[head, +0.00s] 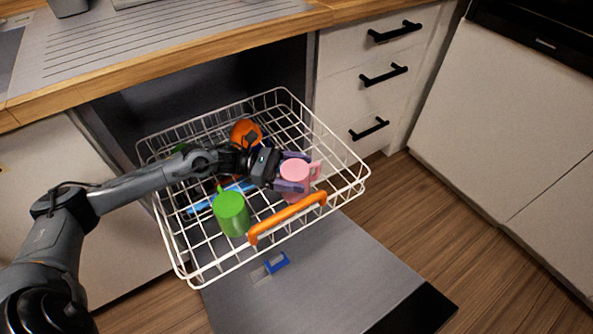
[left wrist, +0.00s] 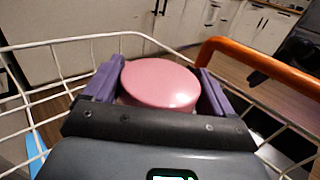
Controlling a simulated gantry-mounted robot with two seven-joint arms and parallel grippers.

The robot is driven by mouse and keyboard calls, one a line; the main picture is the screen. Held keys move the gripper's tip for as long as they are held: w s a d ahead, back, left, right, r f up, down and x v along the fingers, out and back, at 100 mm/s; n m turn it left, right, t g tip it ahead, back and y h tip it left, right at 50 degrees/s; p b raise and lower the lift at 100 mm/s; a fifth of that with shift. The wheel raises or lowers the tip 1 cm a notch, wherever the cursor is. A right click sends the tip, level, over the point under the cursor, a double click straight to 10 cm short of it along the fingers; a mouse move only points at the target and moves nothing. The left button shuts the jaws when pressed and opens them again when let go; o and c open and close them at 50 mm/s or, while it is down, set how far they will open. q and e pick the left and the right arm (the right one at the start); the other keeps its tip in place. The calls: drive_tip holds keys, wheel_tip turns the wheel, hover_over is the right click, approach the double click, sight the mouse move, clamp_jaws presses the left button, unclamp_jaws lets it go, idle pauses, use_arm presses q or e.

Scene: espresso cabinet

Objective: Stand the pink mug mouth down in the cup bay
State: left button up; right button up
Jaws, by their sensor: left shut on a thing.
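The pink mug (head: 296,174) is at the front right part of the white wire basket (head: 352,184), with its closed base up and its handle to the right in the head view. My left gripper (head: 292,180) is shut on it, with a purple finger on either side. The left wrist view shows the mug's pink base (left wrist: 161,84) between the fingers (left wrist: 160,88). The mug's rim is hidden, so I cannot tell whether it touches the basket floor. My right gripper is not in view.
A green mug (head: 231,213) stands left of the pink mug. An orange mug (head: 245,133) sits behind, and a blue item (head: 205,203) lies at left. The basket's orange handle (head: 288,219) runs along the front. Drawers (head: 365,75) stand at back right.

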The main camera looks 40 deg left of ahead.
use_arm(q)
drive_tip(key=shift+f, duration=0.15)
drive_tip(key=o, duration=1.1)
drive_tip(key=shift+s+a+p, duration=0.2)
drive_tip(key=shift+a+p, duration=0.15)
drive_tip(key=shift+a, duration=0.15)
drive_tip(key=p+v, duration=0.2)
drive_tip(key=v, duration=0.3)
drive_tip(key=shift+s+a+p, duration=0.15)
drive_tip(key=shift+a+p, duration=0.15)
drive_tip(key=shift+p, duration=0.05)
drive_tip(key=shift+s+a, duration=0.2)
drive_tip(key=shift+a, duration=0.15)
